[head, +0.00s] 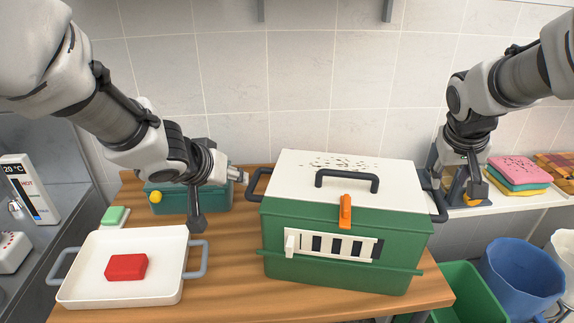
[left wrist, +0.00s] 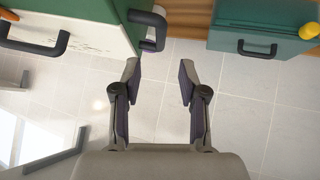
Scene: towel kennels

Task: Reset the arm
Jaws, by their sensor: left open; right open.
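My left gripper (head: 236,174) is open and empty above the back of the table, between a teal box and a green kennel. In the left wrist view its two fingers (left wrist: 160,85) are spread apart with only wall tiles between them. My right gripper (head: 462,190) is open beside the kennel's right end; its fingers are partly hard to make out against the dark parts there. The green kennel (head: 330,225) has a white lid (head: 290,180) with a black handle, an orange latch (head: 346,212) and a barred front window. The kennel also shows in the left wrist view (left wrist: 105,20).
A white tray (head: 85,255) holding a red block (head: 126,267) lies at front left. The teal box (head: 215,195) with a yellow knob stands behind it. Folded towels (head: 518,172) lie on the right shelf. Green and blue bins (head: 520,275) stand below. Tiled wall closes the back.

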